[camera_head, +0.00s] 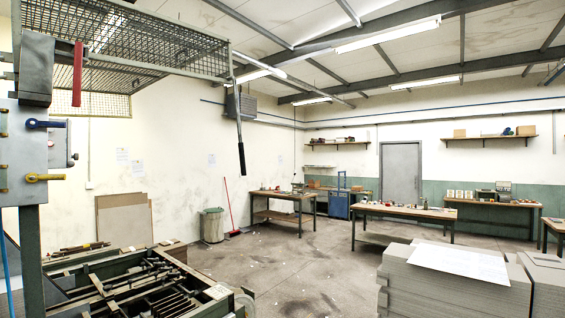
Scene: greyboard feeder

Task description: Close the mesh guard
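The mesh guard (165,45) is a dark wire-mesh cage in a metal frame, raised high at the upper left and roughly level. It stands open, well above the feeder machine (130,285) at the lower left. A red handle (77,73) shows near the guard's left end. My gripper is not in view.
A grey panel (22,150) with blue and yellow levers stands at the left edge. Stacked greyboard (405,285) fills the lower right. Workbenches (400,211) stand farther back. Open floor (310,270) lies between the feeder and the stack.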

